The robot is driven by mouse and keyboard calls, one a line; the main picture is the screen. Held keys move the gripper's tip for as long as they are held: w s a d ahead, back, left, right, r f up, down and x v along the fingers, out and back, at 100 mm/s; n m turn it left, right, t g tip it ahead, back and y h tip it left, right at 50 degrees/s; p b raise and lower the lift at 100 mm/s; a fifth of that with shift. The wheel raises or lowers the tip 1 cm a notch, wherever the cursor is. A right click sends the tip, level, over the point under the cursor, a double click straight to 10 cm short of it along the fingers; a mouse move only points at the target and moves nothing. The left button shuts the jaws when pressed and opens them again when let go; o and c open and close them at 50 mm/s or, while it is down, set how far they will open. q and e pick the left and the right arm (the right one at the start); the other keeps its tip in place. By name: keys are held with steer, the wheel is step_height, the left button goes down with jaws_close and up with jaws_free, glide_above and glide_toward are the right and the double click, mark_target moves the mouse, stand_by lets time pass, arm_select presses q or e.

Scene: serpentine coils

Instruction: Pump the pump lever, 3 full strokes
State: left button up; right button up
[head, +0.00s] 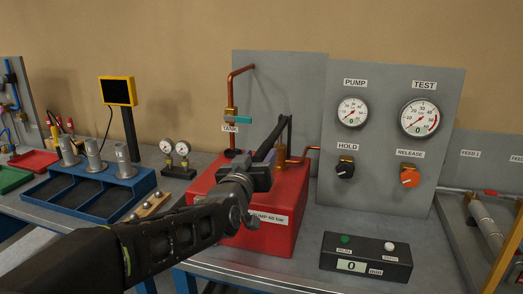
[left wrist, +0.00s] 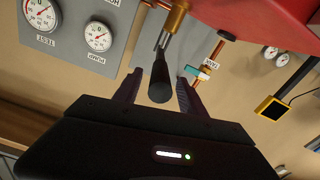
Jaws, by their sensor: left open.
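The red pump box (head: 262,232), labelled as a pump, stands on the bench in the middle of the head view. Its dark pump lever (head: 281,132) slopes from a high point down to the left, toward my left gripper (head: 266,160). In the left wrist view the lever's round black end (left wrist: 160,82) shows between the two fingers of my left gripper (left wrist: 157,92). The fingers are open, with a visible gap on each side of the lever. The lever's lower end is partly hidden by the gripper in the head view. My right gripper is not in view.
A grey panel (head: 390,195) behind and right carries PUMP (head: 351,112) and TEST (head: 419,117) gauges, a black HOLD knob (head: 345,168) and an orange RELEASE knob (head: 411,177). A counter box (head: 366,258) shows 0. A copper pipe (head: 231,88) rises behind the pump.

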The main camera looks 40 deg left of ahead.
arm_select(q)
steer(key=shift+x, duration=1.1)
jaws_close()
stand_by(0.7)
